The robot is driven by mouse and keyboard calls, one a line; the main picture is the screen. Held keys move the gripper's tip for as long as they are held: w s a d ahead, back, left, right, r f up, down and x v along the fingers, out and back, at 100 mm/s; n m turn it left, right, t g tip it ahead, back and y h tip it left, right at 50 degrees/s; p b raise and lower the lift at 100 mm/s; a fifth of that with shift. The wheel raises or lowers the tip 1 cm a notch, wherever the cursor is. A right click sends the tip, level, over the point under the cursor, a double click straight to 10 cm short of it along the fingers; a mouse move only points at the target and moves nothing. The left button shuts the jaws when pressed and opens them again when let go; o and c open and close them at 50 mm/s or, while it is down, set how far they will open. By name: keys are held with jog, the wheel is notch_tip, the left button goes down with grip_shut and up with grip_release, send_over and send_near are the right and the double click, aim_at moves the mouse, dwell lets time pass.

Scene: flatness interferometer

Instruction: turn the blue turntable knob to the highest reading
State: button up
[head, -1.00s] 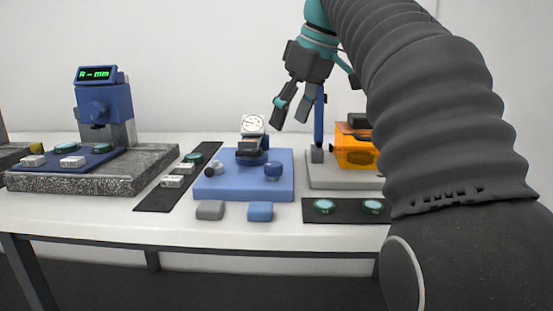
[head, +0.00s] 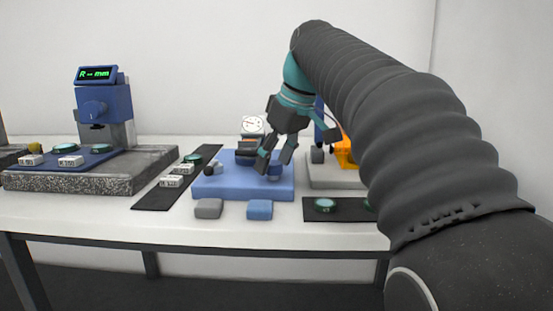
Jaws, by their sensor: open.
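The blue turntable knob (head: 274,174) stands on the right part of a blue base plate (head: 225,190). A small dark knob (head: 211,169) sits at the plate's left.
A grey pad (head: 208,208) and a blue pad (head: 260,209) lie in front of the plate. A dark mat with discs (head: 310,212) lies right, near an orange device (head: 344,150). A blue instrument with a green display (head: 97,74) stands left on a granite slab (head: 100,181).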

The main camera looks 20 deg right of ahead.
jog(key=c, duration=1.1)
jog(key=shift+d, duration=0.15)
jog(key=shift+c, duration=0.2)
jog(key=shift+m, duration=0.4)
jog(key=m, duration=0.1)
jog(key=m+h+p, duration=0.1)
jog(key=m, duration=0.1)
jog(key=m+p, duration=0.1)
jog(key=shift+s+a+m+t+h, duration=0.1)
jog(key=shift+a+m+t+h, duration=0.2)
jog(key=shift+t+h, duration=0.1)
jog(key=m+h, duration=0.2)
jog(key=m, duration=0.4)
jog(key=shift+a, duration=0.1)
jog(key=shift+m+h, duration=0.3)
